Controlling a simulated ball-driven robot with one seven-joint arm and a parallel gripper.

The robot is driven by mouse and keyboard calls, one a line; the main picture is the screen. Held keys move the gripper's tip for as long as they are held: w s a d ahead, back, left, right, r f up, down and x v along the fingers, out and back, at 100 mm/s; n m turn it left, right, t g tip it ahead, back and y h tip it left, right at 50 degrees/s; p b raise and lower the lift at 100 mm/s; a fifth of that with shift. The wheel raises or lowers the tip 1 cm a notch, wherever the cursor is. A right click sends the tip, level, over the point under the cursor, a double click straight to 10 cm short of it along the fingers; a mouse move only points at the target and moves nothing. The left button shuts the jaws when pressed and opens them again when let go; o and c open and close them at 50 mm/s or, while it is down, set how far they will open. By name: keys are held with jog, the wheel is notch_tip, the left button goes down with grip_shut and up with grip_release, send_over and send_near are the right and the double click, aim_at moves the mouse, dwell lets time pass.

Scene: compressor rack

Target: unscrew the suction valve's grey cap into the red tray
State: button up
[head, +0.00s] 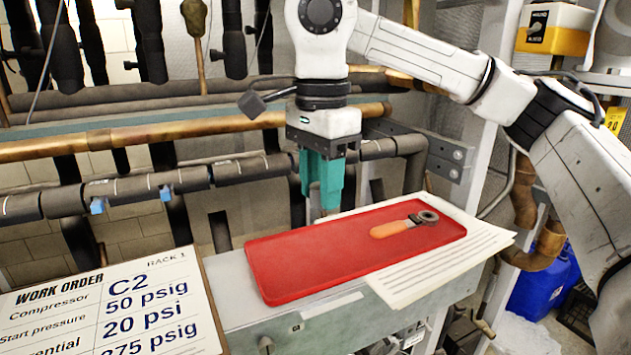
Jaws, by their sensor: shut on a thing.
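My gripper (322,186), with teal fingers, points down at the back edge of the red tray (285,293). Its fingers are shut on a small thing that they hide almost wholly. It is probably the grey cap, but its outline does not show. I cannot tell whether it is still on the suction valve, which I cannot make out behind the tray and fingers. The red tray lies on a grey ledge. In it, toward the right, lies a ratchet wrench (404,224) with an orange handle; no cap shows in the tray.
Printed sheets (440,275) lie under and right of the tray. A work order board (105,305) stands at the front left. Copper and dark insulated pipes (130,195) run across behind. The left and middle of the tray are clear.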

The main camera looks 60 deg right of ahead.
aim_at(320, 255)
notch_tip(320, 255, down, 9)
jog(key=b, duration=0.5)
jog(key=shift+r, duration=0.2)
jog(key=o, duration=1.1)
jog(key=shift+c, duration=0.5)
jog(key=shift+r, duration=0.1)
notch_tip(320, 255, up, 7)
jog(key=p, duration=0.4)
